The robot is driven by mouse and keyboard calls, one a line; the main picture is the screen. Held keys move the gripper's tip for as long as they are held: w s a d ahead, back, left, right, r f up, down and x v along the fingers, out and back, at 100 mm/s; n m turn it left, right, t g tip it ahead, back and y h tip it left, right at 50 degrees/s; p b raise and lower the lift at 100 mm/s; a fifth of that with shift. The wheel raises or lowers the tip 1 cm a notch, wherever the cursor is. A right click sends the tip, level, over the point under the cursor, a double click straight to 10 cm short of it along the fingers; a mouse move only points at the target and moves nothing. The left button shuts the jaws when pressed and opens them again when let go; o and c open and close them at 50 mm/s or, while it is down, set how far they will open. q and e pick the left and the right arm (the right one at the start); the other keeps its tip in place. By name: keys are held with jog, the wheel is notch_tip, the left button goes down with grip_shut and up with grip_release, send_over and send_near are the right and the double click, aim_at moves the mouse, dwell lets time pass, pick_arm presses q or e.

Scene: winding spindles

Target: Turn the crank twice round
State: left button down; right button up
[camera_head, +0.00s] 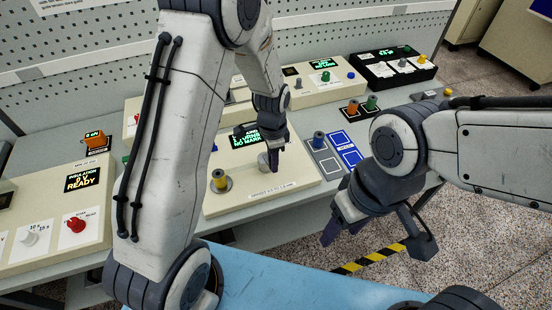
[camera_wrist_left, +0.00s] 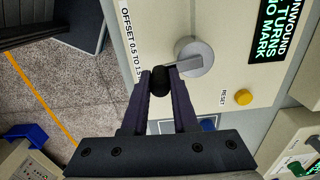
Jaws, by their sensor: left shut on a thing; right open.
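The crank (camera_wrist_left: 193,57) is a grey round hub with a short arm and a black knob (camera_wrist_left: 158,82) on a beige winding unit (camera_head: 300,178). My left gripper (camera_head: 273,165) reaches down to it, and in the left wrist view its two fingers are shut on the black knob. In the head view the crank hub (camera_head: 263,161) is partly hidden by the fingers. The unit's display (camera_wrist_left: 275,30) shows green text with "TURNS" and "NO MARK". My right gripper (camera_head: 335,228) hangs open and empty at the right, in front of the bench.
Blue-topped (camera_head: 318,140) and orange and green pieces stand on pads to the right. A yellow reset button (camera_wrist_left: 243,97) is near the crank. A panel with a red knob (camera_head: 75,224) is at left.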

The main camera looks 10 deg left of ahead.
pick_arm(q)
jog(key=shift+s+a+m, duration=0.15)
jog(key=shift+a+m, duration=0.05)
jog(key=shift+m, duration=0.5)
jog(key=c, duration=0.7)
grip_release()
jog(key=shift+r, duration=0.1)
notch_tip(320, 180, up, 10)
jog(key=shift+s+r+b, duration=0.1)
jog(key=shift+r+b, duration=0.1)
jog(key=shift+b, duration=0.7)
